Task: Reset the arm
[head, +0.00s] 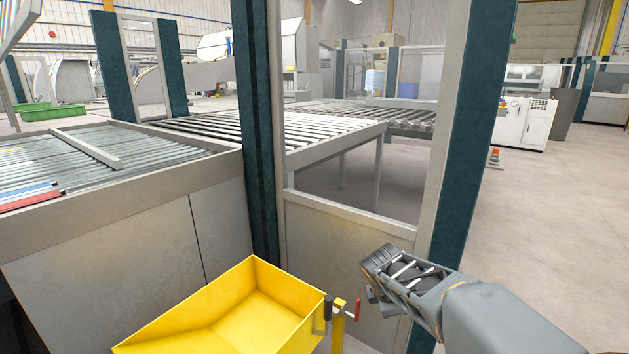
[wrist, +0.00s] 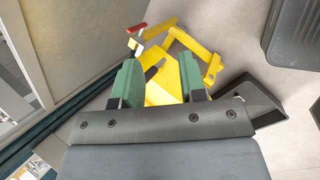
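My arm reaches in from the lower right of the head view. My gripper (head: 378,274) is in front of the guard panel, above and right of the yellow bin. In the wrist view my gripper (wrist: 158,72) has its two green finger pads apart. There is a clear gap between them and nothing is held. A yellow stand (wrist: 165,86) shows through the gap, beyond the fingers, and looks apart from them. The finger detail is hard to make out in the head view.
A yellow bin (head: 235,310) stands low in front, beside a yellow post (head: 338,332) with a red handle (head: 358,309). A framed guard panel (head: 335,250) stands close behind my gripper. A dark container (wrist: 295,35) is at the upper right. Open floor (head: 560,230) lies to the right.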

